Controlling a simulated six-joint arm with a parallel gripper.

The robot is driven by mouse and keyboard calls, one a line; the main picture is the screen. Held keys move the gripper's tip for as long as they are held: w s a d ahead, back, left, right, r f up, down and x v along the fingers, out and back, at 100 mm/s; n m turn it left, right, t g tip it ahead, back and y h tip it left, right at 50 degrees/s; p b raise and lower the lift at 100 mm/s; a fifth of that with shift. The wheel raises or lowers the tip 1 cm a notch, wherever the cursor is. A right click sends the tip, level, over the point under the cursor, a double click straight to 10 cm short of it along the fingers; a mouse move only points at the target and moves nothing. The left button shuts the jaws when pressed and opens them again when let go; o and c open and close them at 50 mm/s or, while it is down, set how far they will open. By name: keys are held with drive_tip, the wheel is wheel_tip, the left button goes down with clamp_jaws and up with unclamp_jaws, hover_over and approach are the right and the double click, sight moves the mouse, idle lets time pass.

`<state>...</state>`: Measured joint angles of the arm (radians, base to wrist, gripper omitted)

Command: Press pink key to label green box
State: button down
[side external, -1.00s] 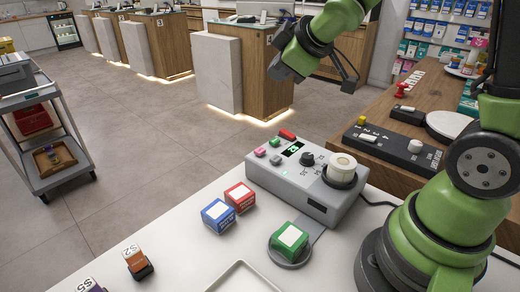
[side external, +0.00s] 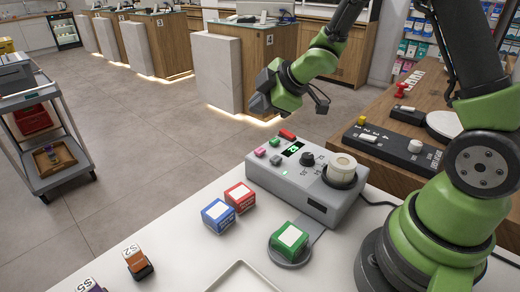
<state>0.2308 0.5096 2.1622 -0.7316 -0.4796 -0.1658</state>
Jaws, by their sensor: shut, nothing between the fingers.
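The grey label machine (side external: 300,190) stands on the white counter. The green box (side external: 289,240) with a white top sits on the round plate (side external: 290,256) in front of the machine. My gripper (side external: 258,106) is in the air above and behind the keys, apart from them. It is shut and empty; its fingertips are small and dark here.
A blue box (side external: 218,215) and a red box (side external: 240,197) stand left of the plate. An empty white tray (side external: 245,278) lies at the front. A black numbered panel (side external: 390,148) is on the wooden counter at right.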

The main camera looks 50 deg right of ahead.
sight(259, 151)
drive_tip(key=shift+f, duration=3.85)
drive_tip(key=shift+f, duration=0.45)
